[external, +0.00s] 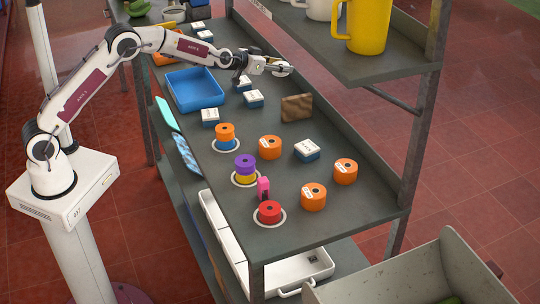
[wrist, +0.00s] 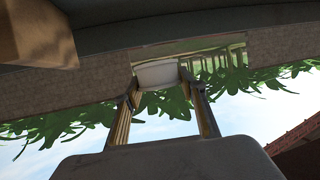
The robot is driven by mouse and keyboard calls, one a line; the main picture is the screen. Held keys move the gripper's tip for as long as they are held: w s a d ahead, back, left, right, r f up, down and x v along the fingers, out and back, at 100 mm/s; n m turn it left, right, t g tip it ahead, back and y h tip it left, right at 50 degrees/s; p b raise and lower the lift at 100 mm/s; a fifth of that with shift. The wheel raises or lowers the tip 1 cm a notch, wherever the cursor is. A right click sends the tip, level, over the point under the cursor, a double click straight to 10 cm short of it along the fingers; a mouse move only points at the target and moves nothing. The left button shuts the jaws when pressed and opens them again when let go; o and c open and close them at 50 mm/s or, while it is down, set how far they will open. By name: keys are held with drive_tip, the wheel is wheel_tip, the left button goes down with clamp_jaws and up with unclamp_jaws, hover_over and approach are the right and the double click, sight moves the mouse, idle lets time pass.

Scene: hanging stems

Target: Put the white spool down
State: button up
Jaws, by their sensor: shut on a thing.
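My gripper (external: 280,68) is above the far part of the grey shelf top (external: 250,110), right of the blue tray (external: 194,90). In the wrist view my gripper (wrist: 160,84) is shut on a white rounded thing, the white spool (wrist: 157,75), held between its fingertips. The spool is too small to make out clearly in the external view. On the shelf, an orange spool (external: 225,129) sits on a blue one, a purple spool (external: 244,160) sits on a yellow one, and a red spool (external: 269,209) stands alone. Each of these stands on a white ring.
Loose orange spools (external: 313,196) stand on the right of the shelf. Several white-topped boxes (external: 307,149), a brown block (external: 296,107) and a pink item (external: 263,188) stand among them. An upper shelf (external: 350,62) with a yellow jug (external: 369,25) overhangs at the upper right.

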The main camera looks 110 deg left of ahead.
drive_tip(key=shift+f, duration=3.15)
drive_tip(key=shift+f, duration=1.85)
drive_tip(key=shift+f, duration=0.6)
drive_tip(key=o, duration=1.2)
drive_tip(key=shift+o, duration=0.2)
drive_tip(key=shift+r, duration=0.1)
